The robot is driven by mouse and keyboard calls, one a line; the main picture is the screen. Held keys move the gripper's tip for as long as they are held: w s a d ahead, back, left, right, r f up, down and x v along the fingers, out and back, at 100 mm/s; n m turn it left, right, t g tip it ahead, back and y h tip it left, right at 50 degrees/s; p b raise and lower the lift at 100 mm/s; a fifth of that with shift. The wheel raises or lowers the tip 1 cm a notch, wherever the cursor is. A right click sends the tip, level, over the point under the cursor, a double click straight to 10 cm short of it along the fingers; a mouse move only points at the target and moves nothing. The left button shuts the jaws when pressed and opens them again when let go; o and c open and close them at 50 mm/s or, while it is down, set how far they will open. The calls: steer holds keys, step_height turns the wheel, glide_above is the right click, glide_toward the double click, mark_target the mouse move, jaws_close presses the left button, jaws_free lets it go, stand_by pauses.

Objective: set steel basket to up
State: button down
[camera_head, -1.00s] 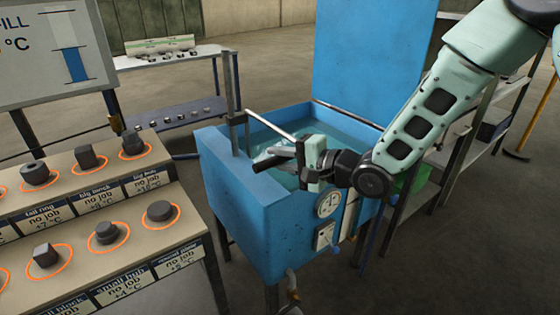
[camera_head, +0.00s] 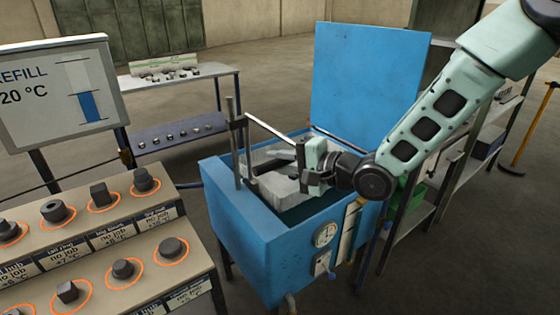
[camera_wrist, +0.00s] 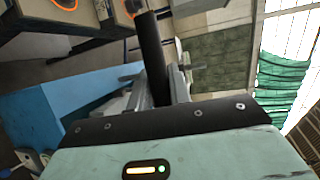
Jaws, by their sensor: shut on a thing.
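The grey steel basket (camera_head: 287,195) is inside the blue tank (camera_head: 252,228), raised so that its walls show near rim height. A white bar (camera_head: 270,130) and an upright post (camera_head: 232,150) stand at its left. My gripper (camera_head: 303,170) is above the basket, shut on its dark handle (camera_head: 268,165). The dark handle (camera_wrist: 153,58) also sticks out from between the jaws in the wrist view. The fingertips are partly hidden there by the gripper body. The basket's bottom and the water below it are hidden.
The tank's blue lid (camera_head: 365,85) stands open behind. A rack of ringed steel parts (camera_head: 95,240) is at the left, with a sign (camera_head: 60,90) above. A shelf (camera_head: 455,170) stands close at the right. A low table (camera_head: 180,80) is behind.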

steer(key=shift+w+r, duration=0.15)
steer(key=shift+r, duration=0.25)
steer(key=c, duration=1.6)
jaws_free()
steer(key=shift+o, duration=0.2)
steer(key=shift+f, duration=0.1)
steer(key=shift+s+d, duration=0.2)
steer(key=shift+d, duration=0.05)
steer(key=b+v, duration=0.1)
steer(key=v, duration=1.6)
steer(key=shift+f+b, duration=0.15)
steer(key=shift+b, duration=0.25)
steer(key=shift+a, duration=0.1)
